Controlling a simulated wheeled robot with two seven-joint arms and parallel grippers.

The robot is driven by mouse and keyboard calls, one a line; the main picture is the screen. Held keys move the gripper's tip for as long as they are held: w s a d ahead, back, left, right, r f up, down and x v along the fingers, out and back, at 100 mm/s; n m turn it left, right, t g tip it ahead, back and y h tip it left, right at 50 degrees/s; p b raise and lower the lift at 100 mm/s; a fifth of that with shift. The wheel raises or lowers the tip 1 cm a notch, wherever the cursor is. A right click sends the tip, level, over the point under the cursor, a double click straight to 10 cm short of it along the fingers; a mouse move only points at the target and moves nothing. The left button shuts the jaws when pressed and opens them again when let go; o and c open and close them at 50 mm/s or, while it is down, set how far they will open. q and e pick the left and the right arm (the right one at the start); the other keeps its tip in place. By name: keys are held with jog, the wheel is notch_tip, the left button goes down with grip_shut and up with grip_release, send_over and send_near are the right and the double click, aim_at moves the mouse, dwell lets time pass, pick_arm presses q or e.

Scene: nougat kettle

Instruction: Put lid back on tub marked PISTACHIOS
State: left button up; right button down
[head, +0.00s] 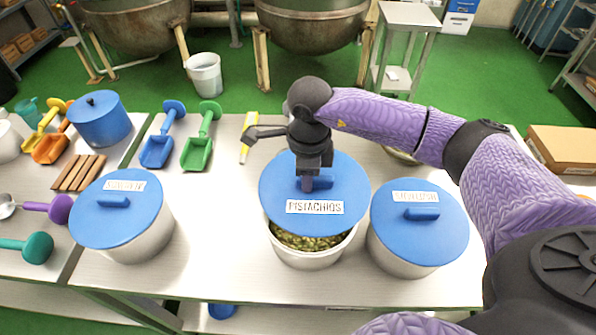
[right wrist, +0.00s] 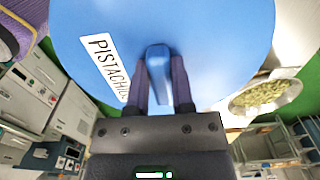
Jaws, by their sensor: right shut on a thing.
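The blue lid (head: 275,205) labelled PISTACHIOS is held over the white tub (head: 310,258) in the middle of the table. Green nuts show in the tub below the lid's front edge, so the lid does not cover the opening at the front. My right gripper (head: 314,182) is shut on the lid's blue handle. The right wrist view shows the handle between the two fingers (right wrist: 160,85), with the lid (right wrist: 230,40) filling the top of the picture. There the open tub with nuts (right wrist: 262,95) shows at the right. My left gripper is not in view.
A closed tub with a blue lid (head: 418,205) stands close on the right, another (head: 112,190) on the left. Blue (head: 157,150) and green (head: 197,152) scoops and a yellow tool (head: 249,130) lie behind. Part of another container (head: 402,156) shows behind my arm.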

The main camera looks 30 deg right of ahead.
jog(key=shift+f+b, duration=0.45)
jog(key=shift+f, duration=0.1)
notch_tip(320, 180, down, 6)
jog(key=b, duration=0.4)
jog(key=shift+b, duration=0.3)
jog(key=shift+r, duration=0.1)
jog(key=shift+w+a, duration=0.2)
jog(key=shift+a, duration=0.05)
jog(key=shift+f+b, duration=0.25)
jog(key=shift+b, duration=0.05)
